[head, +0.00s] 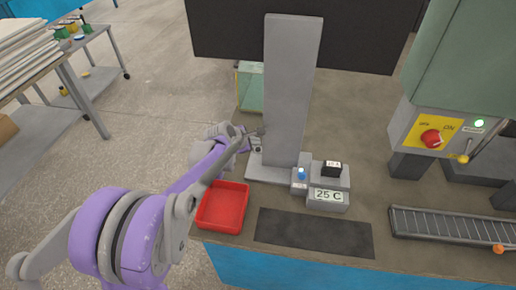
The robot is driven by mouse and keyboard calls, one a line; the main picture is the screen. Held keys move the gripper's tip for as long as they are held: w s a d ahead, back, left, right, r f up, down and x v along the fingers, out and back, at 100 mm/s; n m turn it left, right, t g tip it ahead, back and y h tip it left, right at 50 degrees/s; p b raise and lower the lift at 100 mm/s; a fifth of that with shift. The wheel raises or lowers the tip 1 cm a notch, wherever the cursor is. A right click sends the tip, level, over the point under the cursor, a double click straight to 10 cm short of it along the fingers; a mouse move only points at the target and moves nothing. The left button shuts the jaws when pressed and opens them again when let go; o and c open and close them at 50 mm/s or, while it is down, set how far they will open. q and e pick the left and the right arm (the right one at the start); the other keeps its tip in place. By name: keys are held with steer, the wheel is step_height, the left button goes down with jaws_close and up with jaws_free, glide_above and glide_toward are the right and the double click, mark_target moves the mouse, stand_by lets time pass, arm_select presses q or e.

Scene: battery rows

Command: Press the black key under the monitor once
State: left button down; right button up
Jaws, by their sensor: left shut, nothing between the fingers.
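A small grey unit with a display reading "25 C" (328,196) sits on the bench at the foot of a tall grey panel (290,90). A black block-like key (331,171) with a small white label stands on top of it. A blue round button or light (301,174) is on a grey box just left of it. My left gripper (258,139) is shut and empty, left of the panel's lower part, apart from the black key. Its fingertips are small and partly hard to make out against the panel. My right gripper is not in view.
A dark mat (313,232) lies in front of the unit. A roller conveyor (455,231) and a control box with a red knob (431,138) are at the right. A glass-sided box (250,87) stands behind.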

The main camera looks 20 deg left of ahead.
arm_select(q)
step_height(320, 180, up, 4)
steer(key=p, duration=0.2)
steer(key=shift+r+p, duration=0.25)
steer(key=shift+p, duration=0.05)
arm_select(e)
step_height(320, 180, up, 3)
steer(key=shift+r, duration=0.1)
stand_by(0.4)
